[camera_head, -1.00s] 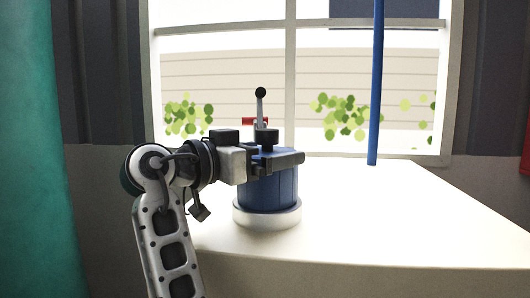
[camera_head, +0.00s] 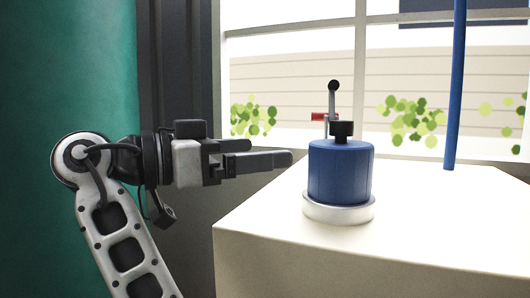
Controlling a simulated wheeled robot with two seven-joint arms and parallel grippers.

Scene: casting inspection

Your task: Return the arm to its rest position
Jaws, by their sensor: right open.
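My right gripper (camera_head: 270,152) is open and empty in the head view, left of the blue cylindrical device. Its two dark fingers point right toward the device, and a visible gap separates them from it. My right arm rises from the bottom left, bends at a round grey joint and runs level to the gripper. My left gripper is not in view.
The blue device (camera_head: 340,176), with a black knob, an upright lever and a small red part, stands upright on a white round base (camera_head: 338,212) on a pale table (camera_head: 440,225). A blue pole (camera_head: 455,90) stands behind.

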